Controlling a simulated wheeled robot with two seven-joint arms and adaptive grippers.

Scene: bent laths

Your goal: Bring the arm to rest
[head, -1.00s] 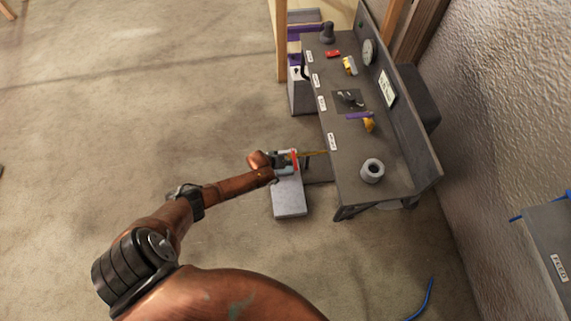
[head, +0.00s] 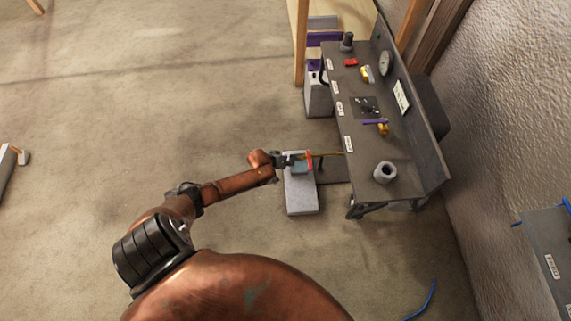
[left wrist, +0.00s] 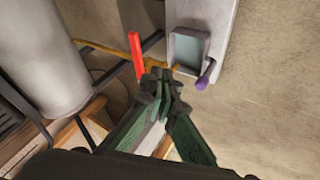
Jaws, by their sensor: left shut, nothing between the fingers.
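My left arm reaches out over the floor in the head view, and its gripper (head: 290,160) is beside the near long side of the dark bench (head: 398,165). In the left wrist view the gripper's fingers (left wrist: 160,84) are shut together with nothing between them. A red strip (left wrist: 137,55) stands just beyond the fingertips there, and whether they touch it is unclear. It also shows in the head view (head: 309,161). My right gripper is not in view.
A pale grey block (head: 301,196) is below the gripper. A yellow-brown lath (head: 330,155) runs to the bench edge. A grey ring (head: 385,173) stands on the bench. A shallow tray (left wrist: 188,48) and purple piece (left wrist: 206,74) are near the fingers.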

